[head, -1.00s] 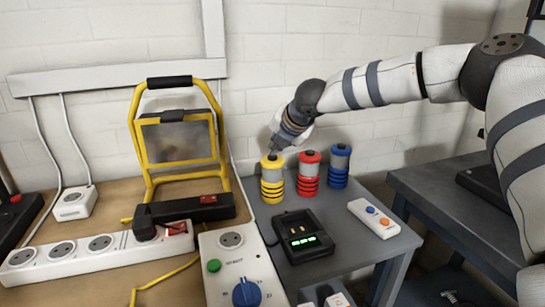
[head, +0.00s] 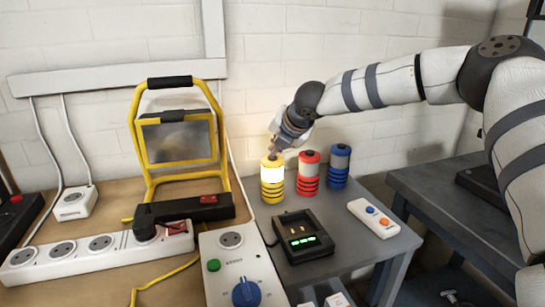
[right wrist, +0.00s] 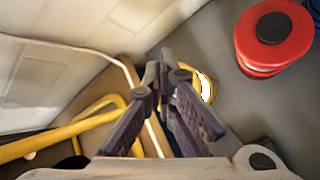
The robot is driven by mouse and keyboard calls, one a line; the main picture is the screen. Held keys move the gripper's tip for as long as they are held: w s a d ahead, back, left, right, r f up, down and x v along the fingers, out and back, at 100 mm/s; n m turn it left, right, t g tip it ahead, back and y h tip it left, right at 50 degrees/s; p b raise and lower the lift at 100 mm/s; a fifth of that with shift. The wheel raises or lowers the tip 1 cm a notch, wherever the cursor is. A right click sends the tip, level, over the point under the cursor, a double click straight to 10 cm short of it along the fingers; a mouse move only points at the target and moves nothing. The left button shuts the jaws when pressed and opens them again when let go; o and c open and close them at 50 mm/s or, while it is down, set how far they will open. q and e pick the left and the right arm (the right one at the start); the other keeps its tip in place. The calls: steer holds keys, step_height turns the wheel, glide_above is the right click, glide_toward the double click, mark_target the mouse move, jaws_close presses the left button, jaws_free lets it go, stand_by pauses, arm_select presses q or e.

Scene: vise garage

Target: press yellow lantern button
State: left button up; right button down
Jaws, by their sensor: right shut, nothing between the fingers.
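The yellow lantern (head: 272,191) stands on the grey table, and its middle band glows bright white. My right gripper (head: 274,154) is shut and empty, with its fingertips at the lantern's top. Whether they touch the button is hard to tell, because the fingers hide it. In the right wrist view the shut fingertips of my right gripper (right wrist: 165,62) cover most of the yellow lantern (right wrist: 207,86), leaving only a bright edge. My left gripper is out of view.
A red lantern (head: 308,174) and a blue lantern (head: 340,166) stand close to the right, unlit. A black charger (head: 303,236) and a white two-button remote (head: 373,218) lie in front. A yellow work lamp (head: 149,185) stands to the left.

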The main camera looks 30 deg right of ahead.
mark_target(276, 157)
steer(key=shift+r, duration=0.75)
steer(key=shift+r+p, duration=0.35)
steer(key=shift+r, duration=2.15)
